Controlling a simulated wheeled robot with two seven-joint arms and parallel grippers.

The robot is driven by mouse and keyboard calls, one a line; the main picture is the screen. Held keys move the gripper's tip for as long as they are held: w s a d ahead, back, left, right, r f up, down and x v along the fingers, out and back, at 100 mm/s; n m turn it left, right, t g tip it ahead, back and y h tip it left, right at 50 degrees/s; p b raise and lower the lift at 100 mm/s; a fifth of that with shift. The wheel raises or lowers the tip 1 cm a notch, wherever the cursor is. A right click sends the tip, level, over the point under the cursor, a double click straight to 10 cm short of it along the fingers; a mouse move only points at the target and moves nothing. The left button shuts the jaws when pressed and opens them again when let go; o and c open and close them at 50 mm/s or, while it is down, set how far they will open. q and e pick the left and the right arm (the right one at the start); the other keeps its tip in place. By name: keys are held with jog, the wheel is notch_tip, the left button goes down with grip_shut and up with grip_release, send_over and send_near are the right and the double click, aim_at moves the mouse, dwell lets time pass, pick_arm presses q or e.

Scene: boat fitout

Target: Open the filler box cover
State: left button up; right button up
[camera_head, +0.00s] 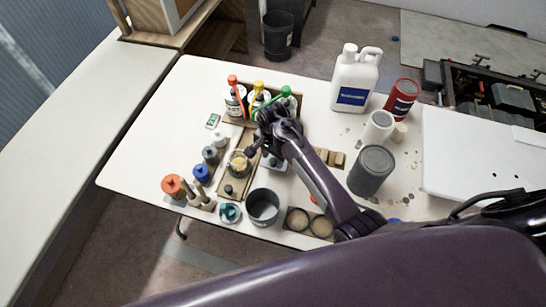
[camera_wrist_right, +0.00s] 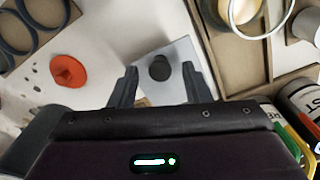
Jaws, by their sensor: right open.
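A light grey square box (camera_wrist_right: 178,52) with a round black knob (camera_wrist_right: 160,68) on its top shows in the right wrist view; I take this top as the filler box cover. In the head view the box (camera_head: 273,165) is partly hidden by my right gripper. My right gripper (camera_wrist_right: 158,73) is open, its two fingers on either side of the knob. I cannot tell whether they touch it or how high they are above it. The top looks closed. My left gripper does not show.
A wooden tray with a ring-topped jar (camera_head: 239,164) stands left of the box. Bottles with coloured tops (camera_head: 258,98) stand behind. A grey cup (camera_head: 263,207) and grey canister (camera_head: 371,170) are near. A red-orange disc (camera_wrist_right: 68,71) lies left in the wrist view.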

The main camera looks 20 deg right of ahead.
jog(key=shift+f, duration=0.8)
grip_shut()
